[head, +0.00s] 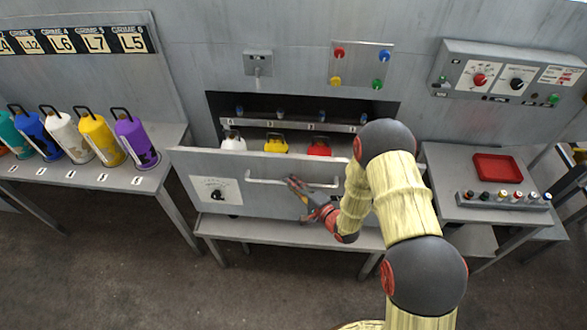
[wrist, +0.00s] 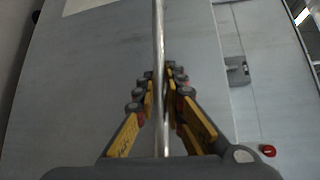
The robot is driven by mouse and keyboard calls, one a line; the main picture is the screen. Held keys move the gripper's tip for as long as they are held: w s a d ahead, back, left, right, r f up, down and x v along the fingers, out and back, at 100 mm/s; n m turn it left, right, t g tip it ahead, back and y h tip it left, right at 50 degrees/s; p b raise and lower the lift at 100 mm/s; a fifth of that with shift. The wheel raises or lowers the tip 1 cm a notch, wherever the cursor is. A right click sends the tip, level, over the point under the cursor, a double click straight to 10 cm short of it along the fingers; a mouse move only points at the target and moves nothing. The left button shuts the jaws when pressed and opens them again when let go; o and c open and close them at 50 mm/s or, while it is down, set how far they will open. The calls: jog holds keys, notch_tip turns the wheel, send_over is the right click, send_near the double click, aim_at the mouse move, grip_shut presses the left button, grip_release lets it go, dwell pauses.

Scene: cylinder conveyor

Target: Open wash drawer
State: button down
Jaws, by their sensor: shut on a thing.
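The wash drawer (head: 262,204) is a grey metal front standing out from a dark opening in the wall unit, so the drawer is at least partly open. White, yellow and red cylinder tops (head: 276,144) show behind its front. A long metal handle bar (head: 265,181) runs across the front. My gripper (head: 297,186) is shut on the handle, right of its middle. In the wrist view the handle (wrist: 158,30) runs between the yellow-and-black fingers (wrist: 160,78). My arm hides the right end of the drawer front.
A bench on the left holds several coloured cylinders (head: 138,139). A table on the right carries a red tray (head: 496,167) and a row of knobs. A control panel (head: 510,75) is on the wall at right. A low bench lies under the drawer. Floor in front is clear.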

jog(key=s, duration=0.7)
jog(key=shift+s, duration=0.35)
jog(key=shift+a+f, duration=0.1)
jog(key=c, duration=1.8)
grip_release()
jog(key=shift+c, duration=0.2)
jog(key=shift+w, duration=0.1)
jog(key=v, duration=1.2)
jog(key=shift+a, duration=0.1)
